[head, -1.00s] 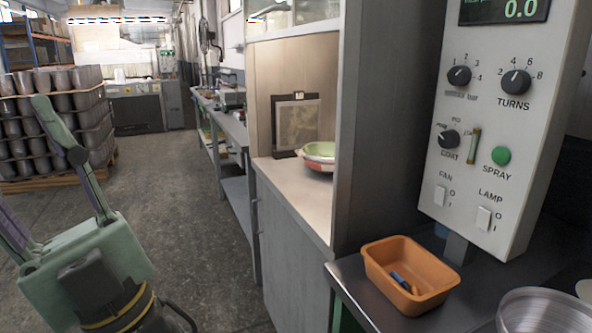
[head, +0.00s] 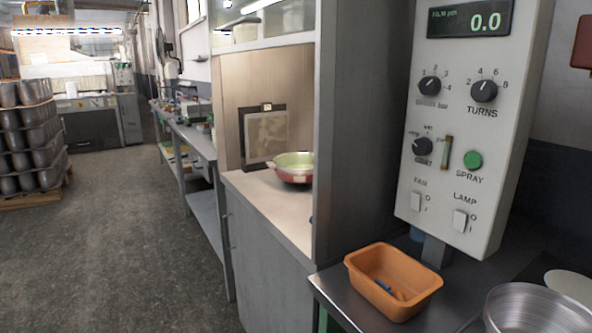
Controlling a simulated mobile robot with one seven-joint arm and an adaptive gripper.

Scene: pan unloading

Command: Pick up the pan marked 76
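A shallow round pan (head: 293,176) with a pale green inside and a red outside sits on the worktop of an open-fronted cabinet, near the middle of the head view. Its right edge is partly hidden by the cabinet's side panel. A small pale patch shows on its outer side, but I cannot read any number on it. I cannot tell whether it is the pan marked 76. My gripper is not in view.
The cabinet's grey side panel (head: 348,130) stands right of the pan. A framed panel (head: 265,137) leans behind it. An orange tray (head: 393,305) and a control box (head: 462,125) are at right. Open floor (head: 110,245) lies left, with stacked grey vessels (head: 30,140) beyond.

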